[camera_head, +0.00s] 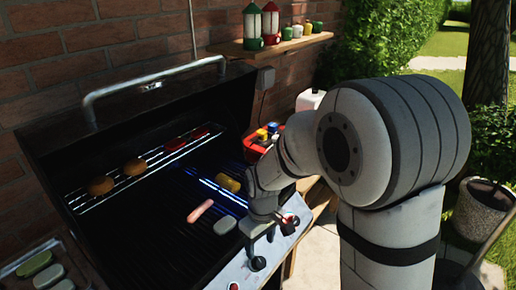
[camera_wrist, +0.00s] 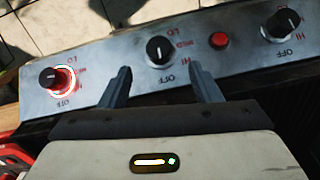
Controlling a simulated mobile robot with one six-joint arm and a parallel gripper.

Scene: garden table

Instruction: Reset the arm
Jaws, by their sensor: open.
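My gripper (camera_wrist: 162,85) is open and empty in the wrist view, its two dark fingers apart. It hangs over the grill's front control panel (camera_wrist: 120,65), with a black knob (camera_wrist: 159,50) showing beyond and between the fingertips. In the head view my arm reaches in from the right, and the gripper (camera_head: 260,250) points down by the panel at the grill's front edge. I cannot tell whether the fingers touch the panel. A left knob (camera_wrist: 52,78) is ringed by a red-white glow. A red button (camera_wrist: 218,40) and another knob (camera_wrist: 283,24) sit to the right.
The open grill (camera_head: 150,235) holds a pink sausage (camera_head: 200,211), a pale grey piece (camera_head: 225,225) and yellow pieces (camera_head: 228,183). A shelf (camera_head: 270,45) with lanterns and cups is behind. A red container (camera_head: 255,145) stands right of the grill.

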